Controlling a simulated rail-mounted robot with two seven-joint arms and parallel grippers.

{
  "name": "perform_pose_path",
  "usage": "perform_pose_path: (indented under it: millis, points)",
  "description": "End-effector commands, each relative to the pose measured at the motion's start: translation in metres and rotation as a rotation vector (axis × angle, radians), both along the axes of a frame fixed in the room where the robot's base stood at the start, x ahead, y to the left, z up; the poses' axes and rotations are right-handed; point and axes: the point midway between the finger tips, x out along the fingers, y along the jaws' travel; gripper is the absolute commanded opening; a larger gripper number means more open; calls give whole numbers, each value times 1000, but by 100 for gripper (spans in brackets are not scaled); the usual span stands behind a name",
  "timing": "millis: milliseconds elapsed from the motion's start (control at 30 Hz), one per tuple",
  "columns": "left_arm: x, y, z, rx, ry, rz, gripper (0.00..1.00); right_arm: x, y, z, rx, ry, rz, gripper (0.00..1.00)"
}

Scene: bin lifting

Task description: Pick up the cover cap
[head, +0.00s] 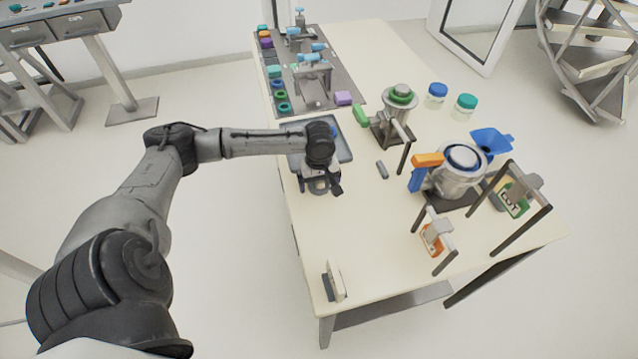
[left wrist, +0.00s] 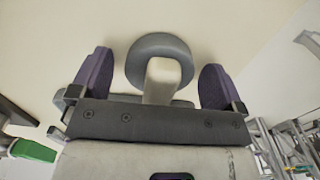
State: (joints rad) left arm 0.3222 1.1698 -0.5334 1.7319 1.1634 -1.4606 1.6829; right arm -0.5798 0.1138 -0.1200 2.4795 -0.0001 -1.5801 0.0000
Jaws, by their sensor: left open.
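My left gripper (head: 321,185) hangs over the table, just in front of the grey tray. In the left wrist view my left gripper (left wrist: 157,82) is open, its two dark purple fingers spread wide. A grey rounded, ring-like piece (left wrist: 160,43) with a pale middle shows between the fingers, with gaps to both of them. It looks like the cover cap, but I cannot tell for sure. In the head view my wrist and gripper hide that spot. My right gripper is not in view.
The grey tray (head: 343,138) lies partly under my left wrist. A metal pot (head: 459,178) with orange and blue parts, a green-topped device (head: 400,100) and black-legged stands are farther right. The table's front middle is clear.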

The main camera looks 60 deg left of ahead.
Motion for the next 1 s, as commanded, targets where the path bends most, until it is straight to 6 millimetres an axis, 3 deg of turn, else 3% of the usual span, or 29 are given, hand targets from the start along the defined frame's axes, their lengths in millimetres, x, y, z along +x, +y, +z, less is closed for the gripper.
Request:
perform_pose_path:
  millis: [233,733,1000]
  points:
    - [0,0,-1,0,0,-1,93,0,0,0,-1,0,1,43]
    - [0,0,-1,0,0,-1,46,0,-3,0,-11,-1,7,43]
    - [0,0,1,0,0,-1,45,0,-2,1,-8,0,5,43]
